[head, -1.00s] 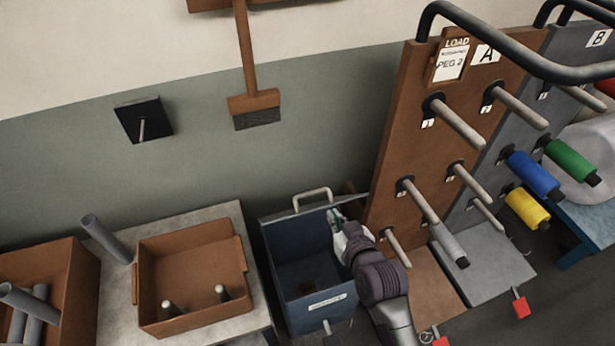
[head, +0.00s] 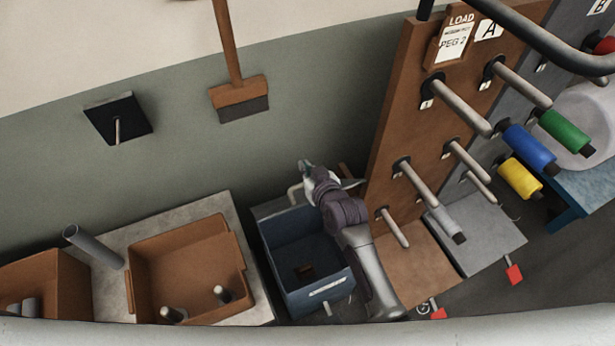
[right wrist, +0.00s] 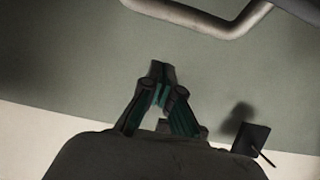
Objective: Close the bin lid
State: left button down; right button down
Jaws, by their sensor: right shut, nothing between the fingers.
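The blue bin (head: 322,290) stands on the floor in the lower middle of the head view. Its lid (head: 268,208) is open, tilted up at the back by the wall; I see its edge and part of its pale handle (head: 292,196). My right gripper (head: 306,166) is shut and empty, above and behind the lid's edge near the handle. My arm hides the lid's right part. In the right wrist view the closed fingertips (right wrist: 158,70) point toward the wall, with a pale bent bar, apparently the handle (right wrist: 205,22), beyond them, apart. My left gripper is not in view.
A brown tray (head: 150,255) on a pale table stands left of the bin. The brown peg panel (head: 392,120) with protruding pegs rises close on the right. A brush (head: 240,97) and a dark wall plate (head: 108,130) are on the wall behind.

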aim_at(298, 189)
notch_tip(298, 189, down, 2)
jog(key=shift+f+p, duration=0.25)
jog(key=shift+p, duration=0.25)
jog(key=shift+s+d+f, duration=0.2)
jog(key=shift+s+f, duration=0.2)
jog(key=shift+s, duration=0.05)
jog(key=shift+f, duration=0.2)
